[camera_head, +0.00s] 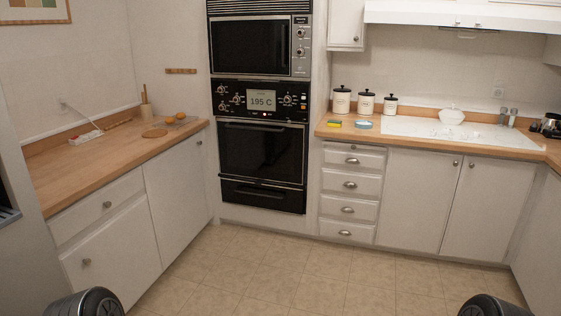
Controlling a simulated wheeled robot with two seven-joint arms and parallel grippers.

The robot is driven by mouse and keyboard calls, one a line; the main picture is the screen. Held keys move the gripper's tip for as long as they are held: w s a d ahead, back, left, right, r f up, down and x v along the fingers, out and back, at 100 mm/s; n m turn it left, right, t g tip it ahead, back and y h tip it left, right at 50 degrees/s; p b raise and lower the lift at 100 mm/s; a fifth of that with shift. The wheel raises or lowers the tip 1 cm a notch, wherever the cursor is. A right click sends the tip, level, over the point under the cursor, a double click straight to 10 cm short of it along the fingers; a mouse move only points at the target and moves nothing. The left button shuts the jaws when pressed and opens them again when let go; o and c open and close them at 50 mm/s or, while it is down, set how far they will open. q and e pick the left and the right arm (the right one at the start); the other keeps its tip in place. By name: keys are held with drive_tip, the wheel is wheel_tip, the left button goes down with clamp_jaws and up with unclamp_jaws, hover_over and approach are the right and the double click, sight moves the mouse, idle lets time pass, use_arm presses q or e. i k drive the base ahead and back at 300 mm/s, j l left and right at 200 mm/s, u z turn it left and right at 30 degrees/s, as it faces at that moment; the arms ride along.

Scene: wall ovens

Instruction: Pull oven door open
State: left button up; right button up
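The wall oven's black door (261,153) is in the middle of the head view, shut, with a handle bar (262,124) along its top edge. Above it is a control panel (261,101) with knobs and a display reading 195 C. A microwave-like upper unit (261,46) sits over the panel, and a dark drawer front (262,194) is below the door. Neither of my grippers is in view. Only dark rounded parts of mine show at the bottom left and bottom right corners, far from the oven.
Tiled floor (270,266) in front of the oven is clear. A wooden counter (110,160) with cabinets runs along the left. Drawers (350,184) and white cabinets (440,200) stand right of the oven. Canisters (366,103) and a white hob (460,133) are on the right counter.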

sight(263, 150)
drive_tip(key=i, duration=4.45)
drive_tip(key=u, duration=0.2)
